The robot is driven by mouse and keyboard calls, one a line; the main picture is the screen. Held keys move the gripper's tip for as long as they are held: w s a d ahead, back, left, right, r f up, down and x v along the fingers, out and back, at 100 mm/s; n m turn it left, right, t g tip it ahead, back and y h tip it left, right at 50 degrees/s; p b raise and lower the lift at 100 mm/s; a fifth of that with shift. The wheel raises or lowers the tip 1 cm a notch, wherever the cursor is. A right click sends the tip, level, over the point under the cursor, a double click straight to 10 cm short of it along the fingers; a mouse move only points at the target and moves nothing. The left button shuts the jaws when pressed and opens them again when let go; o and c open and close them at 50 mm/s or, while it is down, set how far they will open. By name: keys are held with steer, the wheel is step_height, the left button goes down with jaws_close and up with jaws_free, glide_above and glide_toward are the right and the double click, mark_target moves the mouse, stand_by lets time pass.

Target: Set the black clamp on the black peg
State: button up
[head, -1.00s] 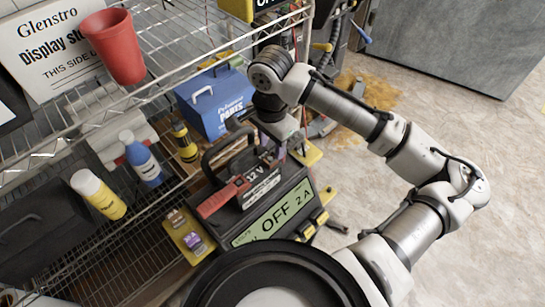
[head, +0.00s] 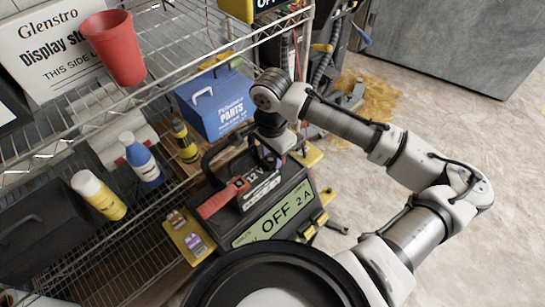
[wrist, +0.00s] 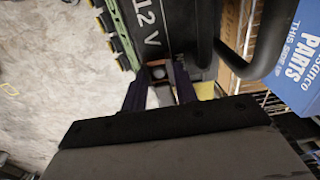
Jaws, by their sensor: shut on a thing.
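My gripper (wrist: 158,80) is shut, with its two dark fingers on either side of a small part with a copper-brown edge, which I take to be the black clamp (wrist: 157,72). Little of the clamp shows between the fingers. In the head view my gripper (head: 273,150) is at the far right end of the battery charger (head: 272,213), close to its top and the 12 V label. I cannot tell whether the clamp touches anything. The black peg cannot be made out; it may be hidden by my gripper. A red clamp (head: 222,200) lies on the charger's top.
The charger's black carry handle (wrist: 272,40) stands close beside my gripper. A blue parts box (head: 215,103) is behind it on the wire shelf. Yellow plates (head: 188,238) flank the charger. Bottles (head: 142,160) and a red cup (head: 115,47) are left. Open floor lies right.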

steer(key=shift+r, duration=0.1)
step_height(320, 180, up, 24)
steer(key=p, duration=0.6)
stand_by(1.0)
